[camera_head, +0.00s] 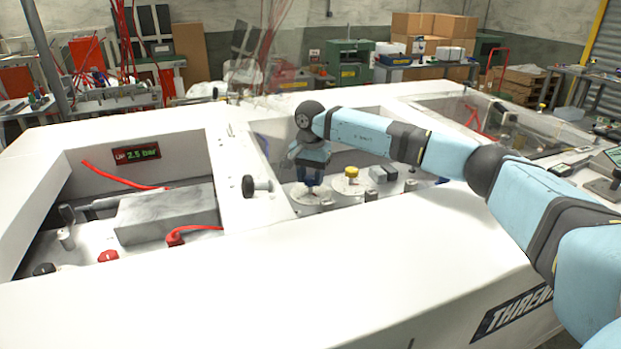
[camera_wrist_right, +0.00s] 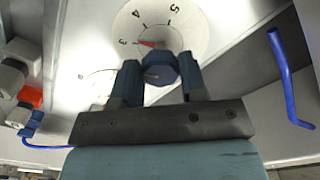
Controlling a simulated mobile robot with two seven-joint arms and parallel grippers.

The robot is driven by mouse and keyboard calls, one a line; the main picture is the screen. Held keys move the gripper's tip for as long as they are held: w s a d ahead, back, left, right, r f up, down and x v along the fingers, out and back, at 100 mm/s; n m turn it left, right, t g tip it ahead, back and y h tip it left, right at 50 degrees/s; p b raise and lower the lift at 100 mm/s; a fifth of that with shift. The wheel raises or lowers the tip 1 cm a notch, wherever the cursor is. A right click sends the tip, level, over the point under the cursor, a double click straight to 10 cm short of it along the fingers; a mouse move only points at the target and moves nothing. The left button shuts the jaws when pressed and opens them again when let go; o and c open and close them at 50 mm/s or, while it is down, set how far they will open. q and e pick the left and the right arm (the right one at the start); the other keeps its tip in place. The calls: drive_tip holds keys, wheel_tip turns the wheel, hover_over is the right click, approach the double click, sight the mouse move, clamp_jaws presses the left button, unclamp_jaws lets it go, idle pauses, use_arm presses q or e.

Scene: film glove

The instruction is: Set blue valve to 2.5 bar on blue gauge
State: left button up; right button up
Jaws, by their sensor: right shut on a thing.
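The blue valve (camera_wrist_right: 160,68) is a faceted blue knob on a round white dial plate (camera_wrist_right: 193,22). The numbers 3, 4 and 5 are readable on the plate, and a red pointer mark lies close to the 3. My right gripper (camera_wrist_right: 158,82) is shut on the blue knob, one finger on each side. In the head view my right gripper (camera_head: 312,186) reaches down into the middle recess over the dial plate (camera_head: 299,200). The knob is mostly hidden there. No blue gauge can be clearly made out. My left gripper is not in view.
Blue hoses (camera_wrist_right: 285,78) show in the wrist view.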

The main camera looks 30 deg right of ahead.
sight(311, 178)
idle(0.5)
drive_tip(key=o, duration=0.9)
wheel_tip(311, 178, up, 14)
drive_tip(key=shift+f+b, duration=0.1)
drive_tip(key=shift+b, duration=0.55)
